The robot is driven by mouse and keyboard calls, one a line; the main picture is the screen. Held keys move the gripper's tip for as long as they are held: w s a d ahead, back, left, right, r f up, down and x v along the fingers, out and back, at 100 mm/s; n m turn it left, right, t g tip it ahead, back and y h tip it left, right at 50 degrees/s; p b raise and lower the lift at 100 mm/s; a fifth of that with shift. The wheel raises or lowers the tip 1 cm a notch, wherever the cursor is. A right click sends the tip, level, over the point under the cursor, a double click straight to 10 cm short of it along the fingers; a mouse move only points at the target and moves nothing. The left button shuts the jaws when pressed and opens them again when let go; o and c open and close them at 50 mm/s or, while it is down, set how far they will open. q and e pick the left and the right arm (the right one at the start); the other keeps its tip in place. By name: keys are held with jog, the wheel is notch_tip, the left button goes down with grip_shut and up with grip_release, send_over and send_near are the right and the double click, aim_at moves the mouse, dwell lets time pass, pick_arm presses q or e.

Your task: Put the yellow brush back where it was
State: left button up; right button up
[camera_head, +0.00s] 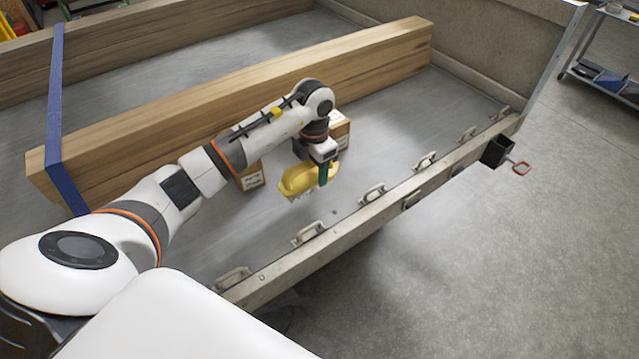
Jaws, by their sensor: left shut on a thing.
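The yellow brush (297,180) is in the middle of the view, over the grey trailer bed (350,170). My left gripper (322,172) reaches in from the left, points down and is shut on the yellow brush. A green part shows at the right end of the brush, by the fingers. I cannot tell whether the underside of the brush touches the bed. My right gripper is out of view.
Cardboard boxes stand behind my gripper (340,132) and left of the brush (251,178). A long wooden beam (380,55) lies behind them. The side rail (330,240) with several metal loops runs in front. A black holder with a red handle (520,168) hangs outside it.

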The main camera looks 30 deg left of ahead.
aim_at(315, 173)
pick_arm(q)
jog(key=shift+f, duration=0.8)
notch_tip(315, 173, down, 3)
jog(key=shift+f, duration=0.1)
jog(key=shift+w+f, duration=0.1)
jog(key=shift+f, duration=0.05)
jog(key=shift+f, duration=0.1)
jog(key=o, duration=1)
jog(key=shift+c, duration=0.2)
